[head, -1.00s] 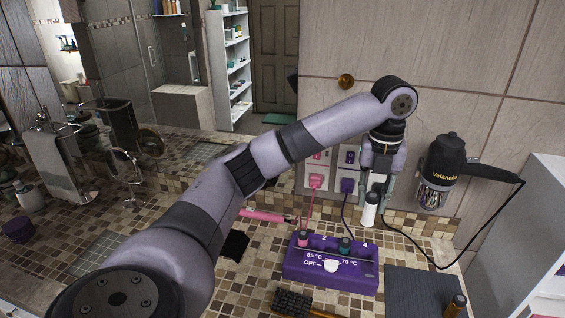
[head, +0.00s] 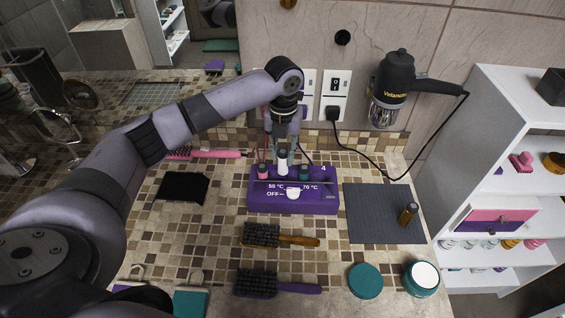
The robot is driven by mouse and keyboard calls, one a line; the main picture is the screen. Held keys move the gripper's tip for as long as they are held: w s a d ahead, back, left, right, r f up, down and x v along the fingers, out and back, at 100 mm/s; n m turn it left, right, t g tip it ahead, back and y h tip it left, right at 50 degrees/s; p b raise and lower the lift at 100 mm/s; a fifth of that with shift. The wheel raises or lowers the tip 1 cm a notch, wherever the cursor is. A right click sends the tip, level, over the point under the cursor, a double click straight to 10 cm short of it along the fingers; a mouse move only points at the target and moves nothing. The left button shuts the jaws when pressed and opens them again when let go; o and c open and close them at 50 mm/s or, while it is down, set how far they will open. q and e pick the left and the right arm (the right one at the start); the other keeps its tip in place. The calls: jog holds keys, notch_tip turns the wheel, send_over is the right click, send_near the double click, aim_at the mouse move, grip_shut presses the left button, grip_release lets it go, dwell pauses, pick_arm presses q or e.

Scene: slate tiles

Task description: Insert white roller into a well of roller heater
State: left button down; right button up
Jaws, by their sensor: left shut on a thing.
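The purple roller heater (head: 320,204) stands on the tiled counter below the wall outlets. A pink roller (head: 263,171) and a teal roller (head: 304,172) stand in its wells. My left gripper (head: 282,150) points down over the heater, shut on the white roller (head: 282,164). The white roller is upright between the pink and teal rollers, at the heater's top. I cannot tell whether its lower end is inside a well or just above it. My right gripper is not in view.
A grey mat (head: 370,212) with a small brown bottle (head: 408,213) lies right of the heater. Two brushes (head: 262,236) (head: 258,284) lie in front. Teal jars (head: 365,281) stand front right. A hair dryer (head: 388,95) hangs on the wall; its cord runs down near the heater.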

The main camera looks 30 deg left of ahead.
aim_at(283, 166)
pick_arm(q)
jog(key=shift+f, duration=0.8)
notch_tip(283, 166, down, 3)
jog(key=shift+f+p, duration=0.15)
jog(key=shift+p, duration=0.35)
jog(key=shift+f, duration=0.5)
jog(key=c, duration=1.6)
grip_release()
jog(key=shift+c, duration=0.2)
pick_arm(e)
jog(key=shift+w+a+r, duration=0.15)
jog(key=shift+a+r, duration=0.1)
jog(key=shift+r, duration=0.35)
